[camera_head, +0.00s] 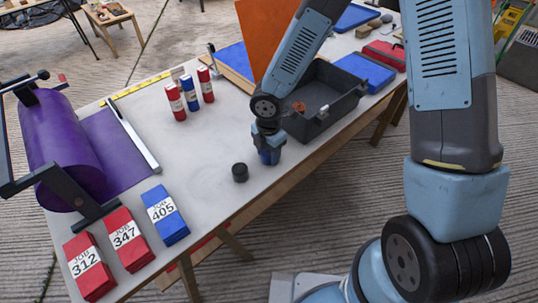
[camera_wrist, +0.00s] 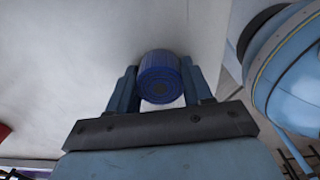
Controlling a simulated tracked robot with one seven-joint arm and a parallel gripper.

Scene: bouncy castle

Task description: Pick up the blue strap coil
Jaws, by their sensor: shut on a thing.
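The blue strap coil (camera_wrist: 159,78) is a short ribbed blue cylinder in the wrist view. It sits between the two fingers of my gripper (camera_wrist: 159,90), which is shut on it. In the head view my gripper (camera_head: 269,155) points down at the table's front edge side, beside the dark tray. The coil is mostly hidden there by my gripper and is hard to tell from the fingers. I cannot tell whether the coil is touching the table or just above it.
A dark open tray (camera_head: 345,115) stands right behind my gripper. A small black cylinder (camera_head: 240,172) stands to the left. Red and blue rolls (camera_head: 190,94) stand farther back. Labelled blocks (camera_head: 128,240) and a purple roll (camera_head: 62,150) lie at left. The table (camera_head: 225,130) is clear between.

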